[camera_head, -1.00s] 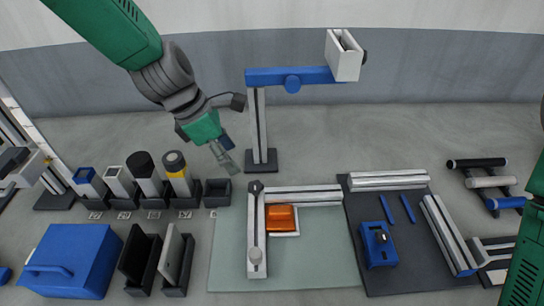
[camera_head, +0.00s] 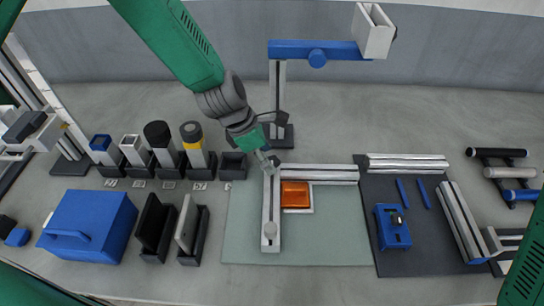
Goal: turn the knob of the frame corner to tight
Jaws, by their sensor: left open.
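The frame corner is an L of two pale aluminium profiles (camera_head: 271,212) on a green mat (camera_head: 335,235). One profile runs toward me, the other to the right. The dark knob seen earlier at the joint is now mostly hidden by my left gripper. My left gripper (camera_head: 267,162) is open, with its fingertips at the corner joint, pointing down. I cannot tell if they touch the knob. My right gripper is not in view.
An orange block (camera_head: 295,195) sits inside the L. A blue-armed stand (camera_head: 315,50) rises behind the corner. Several holders with cylinders (camera_head: 160,150) and a blue case (camera_head: 88,225) are at left. A dark mat (camera_head: 420,255) with a blue device (camera_head: 392,226) lies at right.

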